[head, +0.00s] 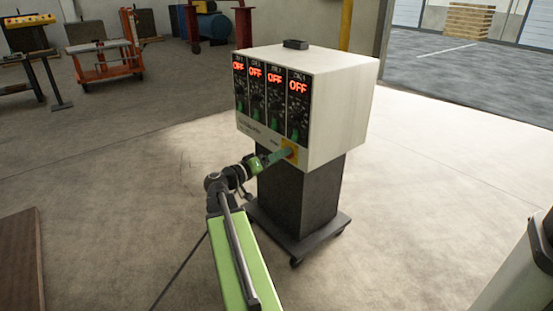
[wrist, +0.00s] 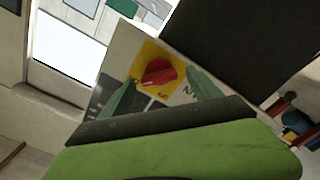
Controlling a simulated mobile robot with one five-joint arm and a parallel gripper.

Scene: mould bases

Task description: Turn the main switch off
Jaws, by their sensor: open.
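The main switch is a red rotary knob (wrist: 158,73) on a yellow plate (wrist: 148,52). In the head view, the yellow plate (head: 291,146) sits at the lower right of the front face of a white control cabinet (head: 330,105). My gripper (wrist: 160,78) is open, with one green finger on each side of the knob in the wrist view. Whether the fingers touch the knob I cannot tell. In the head view, my gripper (head: 282,154) reaches the plate and partly hides the switch. The knob looks slanted in the wrist view; its marked position is not readable.
Several black modules (head: 276,106) on the cabinet front show red OFF. The cabinet stands on a dark pedestal with a wheeled base (head: 318,238). An orange cart (head: 105,62) stands at the back left. A brown panel (head: 20,265) is at the left edge.

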